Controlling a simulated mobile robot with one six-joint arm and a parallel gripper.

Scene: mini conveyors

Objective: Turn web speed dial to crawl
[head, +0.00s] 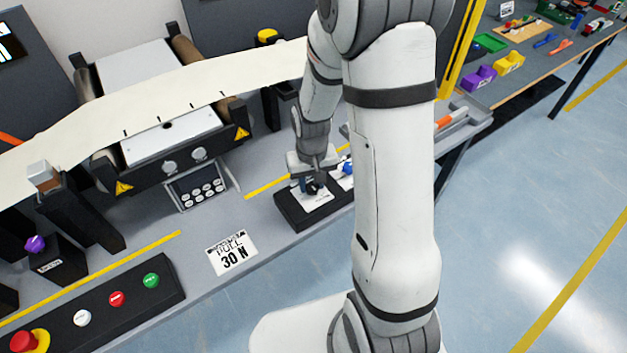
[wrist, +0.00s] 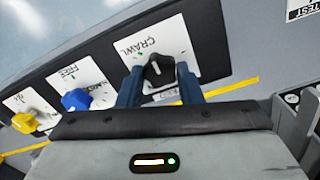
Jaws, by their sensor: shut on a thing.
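The web speed dial (wrist: 158,71) is a black knob on a white card (wrist: 178,42) marked CRAWL at one edge, with a small green mark beside that word. My gripper (wrist: 159,80) has a blue finger on each side of the knob and is shut on it. In the wrist view I cannot tell for sure which mark the knob's pointer faces. In the head view my gripper (head: 313,186) is down at the dark dial panel (head: 290,215), and its fingers partly hide the dial.
A blue knob (wrist: 76,100) and a yellow knob (wrist: 25,123) sit on neighbouring cards. A button box with a red stop button (head: 25,341) is at the lower left. A paper web (head: 200,82) runs over rollers behind. A 30 N sign (head: 231,253) lies near the bench's front.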

